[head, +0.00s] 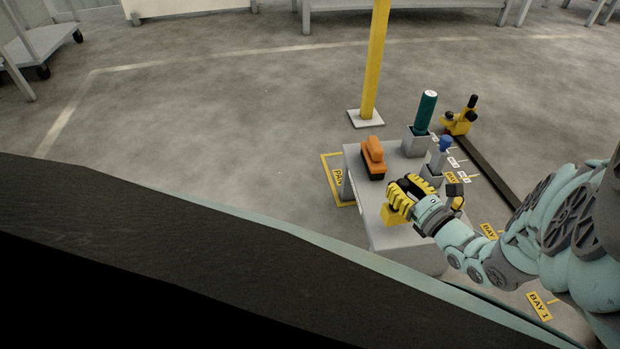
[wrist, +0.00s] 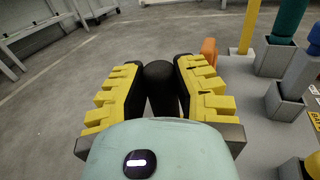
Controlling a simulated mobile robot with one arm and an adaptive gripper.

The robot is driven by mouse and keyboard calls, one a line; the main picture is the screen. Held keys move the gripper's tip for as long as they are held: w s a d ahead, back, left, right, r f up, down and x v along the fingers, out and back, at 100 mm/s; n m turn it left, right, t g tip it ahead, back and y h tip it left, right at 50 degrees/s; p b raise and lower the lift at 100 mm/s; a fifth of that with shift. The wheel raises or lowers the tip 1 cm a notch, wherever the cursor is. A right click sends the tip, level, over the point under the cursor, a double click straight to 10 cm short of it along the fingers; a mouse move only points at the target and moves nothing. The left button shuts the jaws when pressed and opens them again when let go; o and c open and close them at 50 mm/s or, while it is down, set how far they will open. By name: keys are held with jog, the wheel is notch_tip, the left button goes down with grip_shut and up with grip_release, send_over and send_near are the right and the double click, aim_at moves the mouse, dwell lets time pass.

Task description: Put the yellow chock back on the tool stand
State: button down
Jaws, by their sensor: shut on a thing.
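The yellow chock (head: 391,216) shows below the fingers in the head view, over the near part of the grey tool stand (head: 398,238). My gripper (head: 407,188) is shut on its black handle (wrist: 160,82), which stands between the yellow fingers in the wrist view. The chock's body is hidden there behind my wrist and fingers. I cannot tell whether its underside touches the stand top.
On the stand are an orange brush (head: 374,158), a green cylinder (head: 426,110), a blue-topped tool (head: 445,144) and a yellow-and-black item (head: 457,193) close beside my wrist. Beyond are a yellow post (head: 375,60), a second yellow-and-black object (head: 459,122) and a dark rail (head: 490,170).

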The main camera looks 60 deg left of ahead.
jog(key=a+f+b, duration=0.3)
jog(key=shift+f+b, duration=0.35)
jog(key=shift+b, duration=0.05)
jog(key=shift+w, duration=0.15)
jog(key=shift+w+f, duration=0.1)
jog(key=shift+f, duration=0.05)
jog(key=c, duration=0.9)
grip_release()
jog(key=shift+o, duration=0.2)
